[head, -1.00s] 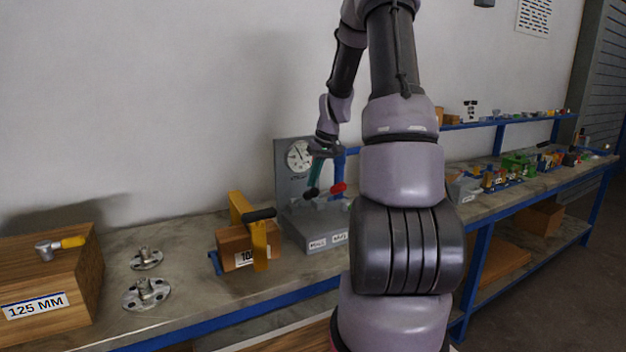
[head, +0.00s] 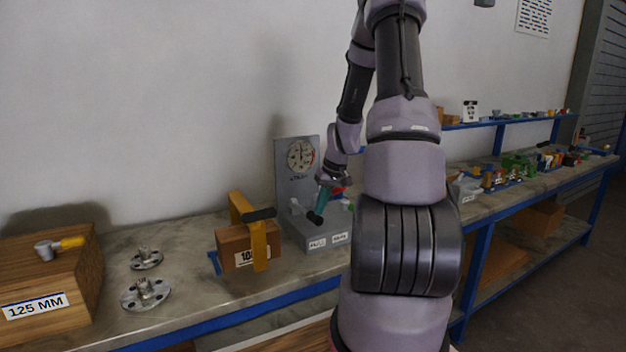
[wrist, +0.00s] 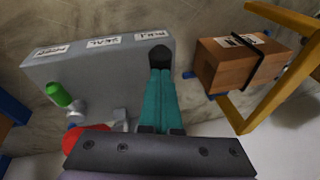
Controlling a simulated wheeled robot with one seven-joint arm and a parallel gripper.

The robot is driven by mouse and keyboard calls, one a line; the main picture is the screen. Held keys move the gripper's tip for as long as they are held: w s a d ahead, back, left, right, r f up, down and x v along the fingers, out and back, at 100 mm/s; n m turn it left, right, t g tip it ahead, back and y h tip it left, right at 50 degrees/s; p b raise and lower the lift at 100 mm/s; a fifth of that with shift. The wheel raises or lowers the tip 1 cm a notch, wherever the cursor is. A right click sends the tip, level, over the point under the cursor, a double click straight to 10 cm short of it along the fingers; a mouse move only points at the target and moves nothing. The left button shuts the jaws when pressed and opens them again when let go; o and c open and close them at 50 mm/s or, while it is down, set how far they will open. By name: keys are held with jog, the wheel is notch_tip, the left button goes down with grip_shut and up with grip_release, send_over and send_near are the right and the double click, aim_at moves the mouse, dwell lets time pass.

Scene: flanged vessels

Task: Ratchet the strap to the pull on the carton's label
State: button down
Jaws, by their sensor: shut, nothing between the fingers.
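The brown carton (head: 232,243) stands on the bench in a yellow frame (head: 261,238), with a white label starting "10" on its front. In the wrist view the carton (wrist: 225,68) is at the upper right, with a black strap (wrist: 252,62) around it. My gripper (head: 316,217) is shut and empty, its teal fingers together, over the grey tensioner base and right of the carton. In the wrist view my gripper (wrist: 159,60) points up the picture beside the carton, apart from it. The dial gauge (head: 301,156) stands upright behind; its reading is too small to tell.
The grey base (wrist: 100,70) carries labels, a green knob (wrist: 58,94) and a red knob (wrist: 76,138), partly hidden by my gripper.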

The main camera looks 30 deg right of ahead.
jog(key=shift+s+a+f, duration=0.1)
jog(key=shift+s+f, duration=0.45)
jog(key=shift+f, duration=0.15)
jog(key=shift+r, duration=0.1)
jog(key=shift+w+r, duration=0.15)
jog(key=shift+r, duration=0.05)
jog(key=s+v, duration=0.2)
jog(key=v, duration=1.1)
jog(key=shift+s+d+f, duration=0.35)
jog(key=shift+d+f, duration=0.05)
jog(key=shift+a+r, duration=0.1)
